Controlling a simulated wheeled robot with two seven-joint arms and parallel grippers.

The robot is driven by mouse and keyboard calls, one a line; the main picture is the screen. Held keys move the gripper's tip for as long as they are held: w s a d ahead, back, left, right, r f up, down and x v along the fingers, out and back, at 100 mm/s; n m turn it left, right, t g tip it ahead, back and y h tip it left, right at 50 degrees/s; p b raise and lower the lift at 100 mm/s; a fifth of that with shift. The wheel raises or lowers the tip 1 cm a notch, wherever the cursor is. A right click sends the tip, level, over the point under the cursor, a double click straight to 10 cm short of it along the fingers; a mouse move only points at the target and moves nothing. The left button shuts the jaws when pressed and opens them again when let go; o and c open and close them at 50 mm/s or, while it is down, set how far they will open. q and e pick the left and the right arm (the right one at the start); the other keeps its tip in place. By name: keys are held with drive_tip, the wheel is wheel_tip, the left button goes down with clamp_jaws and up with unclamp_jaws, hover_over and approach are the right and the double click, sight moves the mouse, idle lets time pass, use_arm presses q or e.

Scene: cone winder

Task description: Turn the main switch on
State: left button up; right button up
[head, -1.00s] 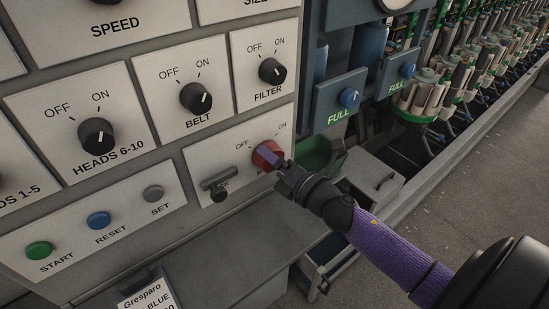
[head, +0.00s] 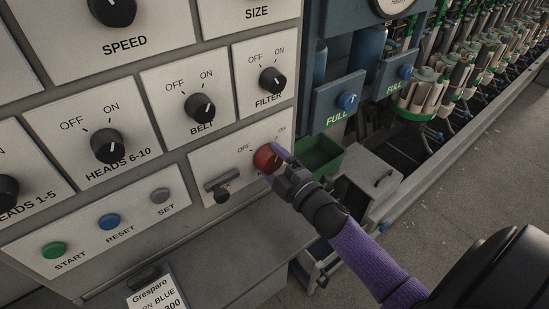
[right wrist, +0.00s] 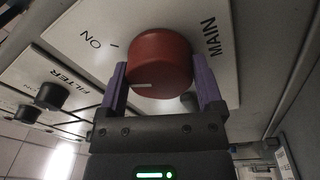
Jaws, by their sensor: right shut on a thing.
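The main switch is a round red knob (head: 268,157) on the lower right plate of the panel, with OFF printed to its upper left and ON to its upper right. My right gripper (head: 279,163) is at the knob. In the right wrist view the two purple fingers stand on either side of the red knob (right wrist: 160,60) and are shut on it. That view shows the word MAIN beside the knob and a white mark on its near edge. Which label the mark points at is unclear. My left gripper is not in view.
A black lever handle (head: 222,187) sits left of the knob on the same plate. The BELT knob (head: 199,107) and FILTER knob (head: 272,80) are above. A green bin (head: 320,156) and grey box (head: 372,172) stand right of the panel.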

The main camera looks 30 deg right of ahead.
drive_tip(key=m+p, duration=0.1)
drive_tip(key=m, duration=0.2)
drive_tip(key=shift+h, duration=0.4)
drive_tip(key=shift+m+p, duration=0.4)
drive_tip(key=shift+m, duration=0.6)
drive_tip(key=shift+a+f+m, duration=0.1)
drive_tip(key=shift+m, duration=0.2)
drive_tip(key=o, duration=1)
drive_tip(key=s, duration=1)
drive_tip(key=shift+d+f+p, duration=0.3)
drive_tip(key=shift+d+f, duration=0.1)
